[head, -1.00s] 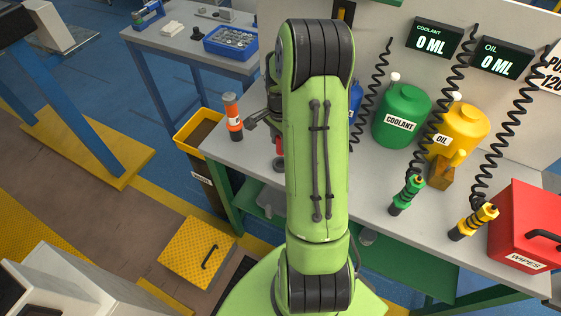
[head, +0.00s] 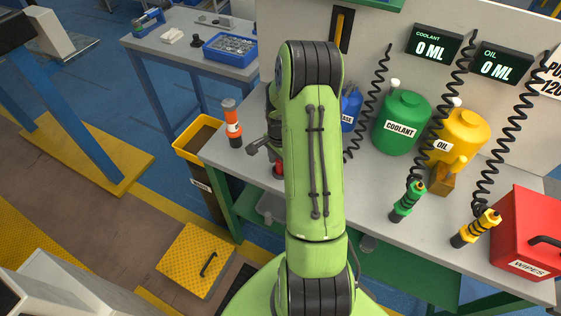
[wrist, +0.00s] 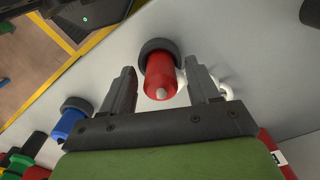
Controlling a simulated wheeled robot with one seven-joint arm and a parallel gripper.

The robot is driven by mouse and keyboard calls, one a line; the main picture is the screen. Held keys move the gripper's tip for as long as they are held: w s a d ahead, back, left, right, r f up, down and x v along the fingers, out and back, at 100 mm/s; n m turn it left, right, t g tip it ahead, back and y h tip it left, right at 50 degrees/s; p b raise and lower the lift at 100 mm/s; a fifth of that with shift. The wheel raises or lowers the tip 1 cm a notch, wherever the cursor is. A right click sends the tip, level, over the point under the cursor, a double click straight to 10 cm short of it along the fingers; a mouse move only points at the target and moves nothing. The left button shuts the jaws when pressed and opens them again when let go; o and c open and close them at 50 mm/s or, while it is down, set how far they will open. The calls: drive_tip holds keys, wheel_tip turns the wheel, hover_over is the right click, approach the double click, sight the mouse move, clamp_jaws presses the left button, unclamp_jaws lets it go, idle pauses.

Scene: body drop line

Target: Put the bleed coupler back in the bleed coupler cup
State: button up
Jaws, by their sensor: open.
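A red coupler (wrist: 160,78) with a grey tip shows in the wrist view, between my gripper's two fingers. I take it as the bleed coupler; no label on it is readable. A black ring-shaped cup (wrist: 159,44) surrounds its far end on the grey bench, so it looks upright in the cup; how deep it sits is unclear. My gripper (wrist: 158,68) is open, one finger on each side of the red body, with visible gaps. In the head view my arm hides most of this spot; only a bit of red (head: 279,169) shows beside my gripper (head: 262,146).
A blue coupler (wrist: 69,124) stands in another black ring nearby. A white curled piece (wrist: 225,84) lies close to the right finger. In the head view, an orange bottle (head: 232,123) stands at the bench's left edge, beside a yellow bin (head: 188,136). Coiled hoses (head: 424,148) hang to the right.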

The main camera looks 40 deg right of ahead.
drive_tip(key=a+r+n+p, duration=0.1)
drive_tip(key=a+r+n, duration=0.25)
drive_tip(key=r, duration=1.35)
drive_tip(key=s+a+r+n+t+h, duration=0.1)
drive_tip(key=s+a+r+n+t, duration=0.15)
drive_tip(key=a+r+n, duration=0.4)
drive_tip(key=s+a+r+n+t+y, duration=0.1)
drive_tip(key=s+a+r+n+t, duration=0.2)
drive_tip(key=s+a+n, duration=0.5)
drive_tip(key=s+a+r, duration=0.1)
drive_tip(key=s+a, duration=0.4)
drive_tip(key=shift+r+n, duration=0.2)
drive_tip(key=shift+n, duration=0.1)
drive_tip(key=shift+s, duration=0.1)
